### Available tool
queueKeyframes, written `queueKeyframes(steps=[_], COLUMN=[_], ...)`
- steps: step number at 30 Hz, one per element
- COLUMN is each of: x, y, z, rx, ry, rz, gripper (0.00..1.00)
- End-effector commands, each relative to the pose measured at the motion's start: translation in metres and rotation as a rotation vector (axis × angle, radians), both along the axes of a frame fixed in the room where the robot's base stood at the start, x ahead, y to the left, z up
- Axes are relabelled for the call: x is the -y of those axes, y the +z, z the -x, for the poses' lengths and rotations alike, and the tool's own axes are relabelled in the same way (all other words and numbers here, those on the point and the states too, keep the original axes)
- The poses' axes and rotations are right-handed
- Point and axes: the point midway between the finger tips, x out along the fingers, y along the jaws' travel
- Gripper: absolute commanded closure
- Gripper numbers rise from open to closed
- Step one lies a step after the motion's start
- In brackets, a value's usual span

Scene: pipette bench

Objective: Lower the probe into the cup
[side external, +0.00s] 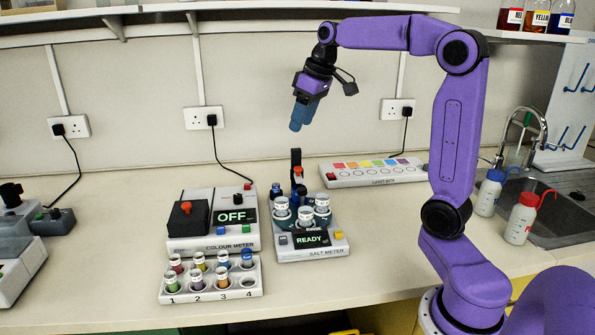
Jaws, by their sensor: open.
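The salt meter (313,254) stands mid-bench with a display reading READY. A dark upright post (296,160) rises at its back, with a red part (298,172) on it. This looks like the probe stand; the probe itself is too small to tell apart. Three pale cups, one of them the front cup (305,216), sit in the dark holder in front of the post. I cannot tell which cup is under the probe. My gripper (298,126) is open and empty, its blue fingers pointing down in the air above the post, apart from it.
A colour meter (212,243) reading OFF stands left of the salt meter. A numbered rack (212,292) of coloured vials is in front of it. A light box (372,180) lies at the back right. Wash bottles (521,220) stand by the sink. Bench right of the salt meter is clear.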

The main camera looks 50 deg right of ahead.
Motion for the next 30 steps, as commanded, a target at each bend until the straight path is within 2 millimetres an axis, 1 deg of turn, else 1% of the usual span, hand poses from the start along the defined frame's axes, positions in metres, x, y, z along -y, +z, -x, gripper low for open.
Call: queueKeyframes(steps=[1, 3, 11, 18, 24, 30], x=[-0.009, -0.019, -0.058, -0.091, -0.114, -0.13], y=[-0.003, -0.007, -0.023, -0.037, -0.05, -0.059], z=[0.003, 0.006, 0.022, 0.042, 0.061, 0.077], rx=[-0.007, -0.014, -0.044, -0.072, -0.094, -0.109], ry=[0.019, 0.04, 0.125, 0.205, 0.272, 0.321], rz=[0.0, 0.0, 0.001, 0.009, 0.017, 0.025], gripper=[0.46, 0.46, 0.46, 0.46, 0.46, 0.46])
